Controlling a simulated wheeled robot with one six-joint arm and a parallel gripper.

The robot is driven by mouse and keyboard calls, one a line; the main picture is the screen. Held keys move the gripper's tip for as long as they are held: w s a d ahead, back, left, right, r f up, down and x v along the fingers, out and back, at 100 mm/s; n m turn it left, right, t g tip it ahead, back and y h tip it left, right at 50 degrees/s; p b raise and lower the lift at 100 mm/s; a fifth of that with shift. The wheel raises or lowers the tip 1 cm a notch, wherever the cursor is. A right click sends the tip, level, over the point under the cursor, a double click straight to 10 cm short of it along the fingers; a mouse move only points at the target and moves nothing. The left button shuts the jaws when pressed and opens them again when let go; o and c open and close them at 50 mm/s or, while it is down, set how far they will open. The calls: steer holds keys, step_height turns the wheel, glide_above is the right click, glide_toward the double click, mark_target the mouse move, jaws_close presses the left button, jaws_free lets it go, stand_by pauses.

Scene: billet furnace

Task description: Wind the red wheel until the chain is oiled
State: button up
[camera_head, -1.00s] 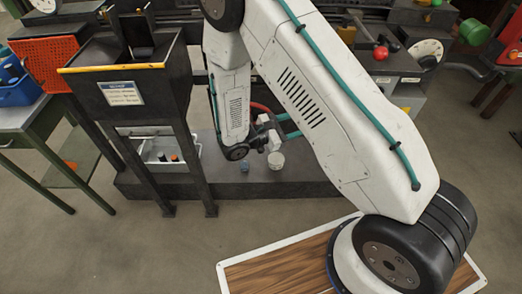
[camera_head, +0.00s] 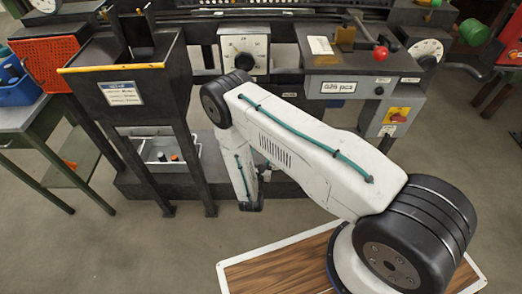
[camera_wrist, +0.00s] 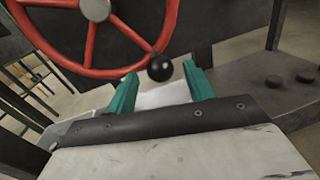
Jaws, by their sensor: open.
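The red wheel (camera_wrist: 90,62) fills the upper left of the wrist view, with a grey hub, red spokes and a black ball knob (camera_wrist: 160,67) at its lower right rim. My gripper (camera_wrist: 162,80) has two teal fingers, open and apart. The knob appears between or just beyond the fingertips; I cannot tell whether they touch it. In the head view my arm hides both the wheel and my gripper. I cannot make out the chain in either view.
A dark hopper (camera_head: 125,95) with a yellow edge stands left of my arm, above a grey bin (camera_head: 165,155). A machine panel with a dial (camera_head: 243,50) and a red ball lever (camera_head: 380,53) lies behind. Floor is clear at lower left.

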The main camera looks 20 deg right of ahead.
steer(key=shift+x, duration=1.55)
jaws_close()
